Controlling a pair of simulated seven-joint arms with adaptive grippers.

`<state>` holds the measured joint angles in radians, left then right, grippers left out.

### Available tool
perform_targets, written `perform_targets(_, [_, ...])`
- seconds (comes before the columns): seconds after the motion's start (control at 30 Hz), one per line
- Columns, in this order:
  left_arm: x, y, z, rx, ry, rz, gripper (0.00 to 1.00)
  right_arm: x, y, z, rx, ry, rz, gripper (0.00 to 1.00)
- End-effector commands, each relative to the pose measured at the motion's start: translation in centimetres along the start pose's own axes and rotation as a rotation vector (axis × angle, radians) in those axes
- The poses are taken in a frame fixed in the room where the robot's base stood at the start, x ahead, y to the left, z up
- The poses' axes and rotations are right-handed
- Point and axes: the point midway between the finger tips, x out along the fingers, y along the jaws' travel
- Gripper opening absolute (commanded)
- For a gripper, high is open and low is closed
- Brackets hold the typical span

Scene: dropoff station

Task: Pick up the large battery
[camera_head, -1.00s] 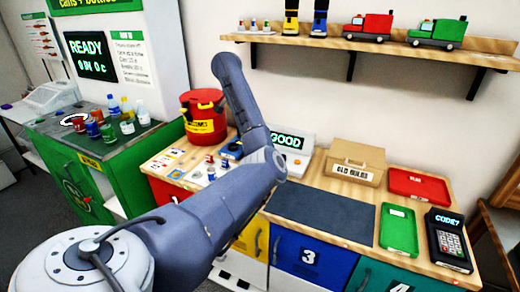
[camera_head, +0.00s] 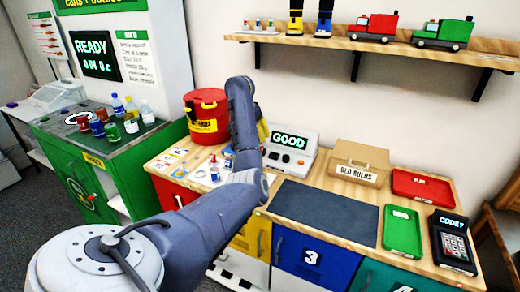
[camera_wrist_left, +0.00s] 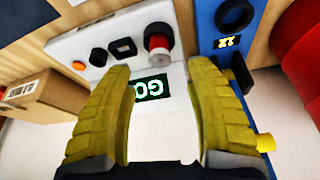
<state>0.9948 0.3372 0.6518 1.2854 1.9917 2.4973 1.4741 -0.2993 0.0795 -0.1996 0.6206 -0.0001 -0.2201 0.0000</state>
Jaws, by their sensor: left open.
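A small red-topped item (camera_head: 214,169) stands on the wooden counter left of my arm. My right gripper is not in view.
The tester (camera_head: 291,148) reads GOOD. A red batteries bin (camera_head: 206,132) stands left of my arm, and a blue device (camera_wrist_left: 232,60) is close to the fingers. The old bulbs box (camera_head: 357,163), red tray (camera_head: 423,187), green tray (camera_head: 402,231) and keypad (camera_head: 453,245) stand right. The dark mat (camera_head: 325,211) is clear.

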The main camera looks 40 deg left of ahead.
Motion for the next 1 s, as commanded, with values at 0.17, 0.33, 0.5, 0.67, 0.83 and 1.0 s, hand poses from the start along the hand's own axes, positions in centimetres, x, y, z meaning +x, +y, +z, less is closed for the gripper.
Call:
perform_targets(0.17, [1.5, 0.0, 0.0, 0.0, -0.001, 0.001, 0.55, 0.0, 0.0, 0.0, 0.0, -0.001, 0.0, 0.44])
perform_targets(0.33, [1.9, 0.0, 0.0, -0.001, 0.001, 0.001, 0.55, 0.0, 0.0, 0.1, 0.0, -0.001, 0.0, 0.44])
perform_targets(0.5, [3.4, 0.0, 0.3, 0.0, -0.003, 0.0, 0.55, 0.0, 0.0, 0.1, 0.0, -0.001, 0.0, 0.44])
perform_targets(0.67, [5.3, 0.0, 0.5, 0.001, -0.002, 0.0, 0.55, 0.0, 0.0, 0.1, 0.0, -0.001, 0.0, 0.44])
perform_targets(0.83, [6.7, 0.0, 0.4, 0.0, -0.001, 0.0, 0.55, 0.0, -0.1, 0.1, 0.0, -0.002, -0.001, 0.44])
perform_targets(1.0, [7.1, 0.0, 0.4, -0.001, 0.0, -0.001, 0.55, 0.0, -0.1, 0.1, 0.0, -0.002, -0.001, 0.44])
